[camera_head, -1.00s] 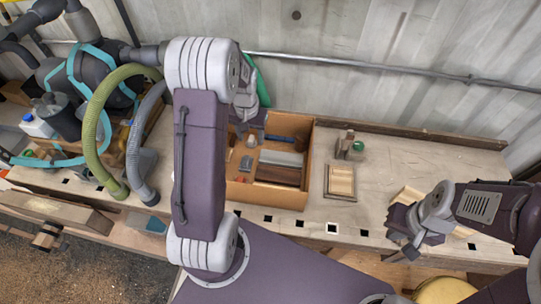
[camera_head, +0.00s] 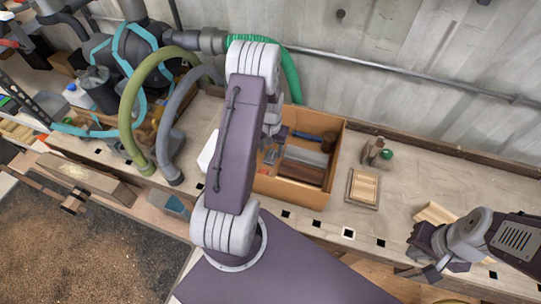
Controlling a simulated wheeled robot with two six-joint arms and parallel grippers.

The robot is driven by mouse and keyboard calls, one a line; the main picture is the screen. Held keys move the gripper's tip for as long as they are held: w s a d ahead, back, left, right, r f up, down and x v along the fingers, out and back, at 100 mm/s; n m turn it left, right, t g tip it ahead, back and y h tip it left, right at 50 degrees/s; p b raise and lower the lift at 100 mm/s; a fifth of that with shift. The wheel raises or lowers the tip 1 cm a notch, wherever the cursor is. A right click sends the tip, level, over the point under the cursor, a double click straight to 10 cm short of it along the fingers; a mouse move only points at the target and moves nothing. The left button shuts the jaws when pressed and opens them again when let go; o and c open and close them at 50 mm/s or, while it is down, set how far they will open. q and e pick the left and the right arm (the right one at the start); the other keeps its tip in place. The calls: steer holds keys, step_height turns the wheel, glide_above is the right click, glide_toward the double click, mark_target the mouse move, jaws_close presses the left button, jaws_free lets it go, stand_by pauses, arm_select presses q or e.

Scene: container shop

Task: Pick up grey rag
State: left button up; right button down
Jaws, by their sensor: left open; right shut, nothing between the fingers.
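I cannot surely pick out a grey rag. A flat grey piece (camera_head: 306,156) lies in the open cardboard box (camera_head: 290,190) on the workbench, but I cannot tell whether it is cloth. My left arm crosses in front of the box's left part. My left gripper (camera_head: 271,128) hangs at the box's left side, partly hidden by the arm; it is open and no held thing shows. My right gripper (camera_head: 428,270) is shut and empty over the bench's front edge at the right.
The box also holds a brown block (camera_head: 300,173) and small tools. A wooden board (camera_head: 363,187) and a green round thing (camera_head: 386,154) are right of it. Green and grey hoses (camera_head: 130,120) stand left. A white thing (camera_head: 208,150) is partly behind my arm.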

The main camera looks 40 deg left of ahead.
arm_select(q)
steer(key=shift+w+f, duration=0.1)
steer(key=shift+f, duration=0.85)
steer(key=c, duration=1.1)
steer(key=shift+r, duration=0.6)
step_height(320, 180, up, 3)
steer(key=w+d+r, duration=0.1)
steer(key=d+r, duration=0.1)
steer(key=d, duration=0.1)
steer(key=w+d+r, duration=0.1)
steer(key=d+r, duration=0.1)
steer(key=d, duration=0.2)
steer(key=w+d+r+b, duration=0.1)
steer(key=d+r, duration=0.2)
steer(key=d, duration=0.1)
steer(key=shift+w+d, duration=0.1)
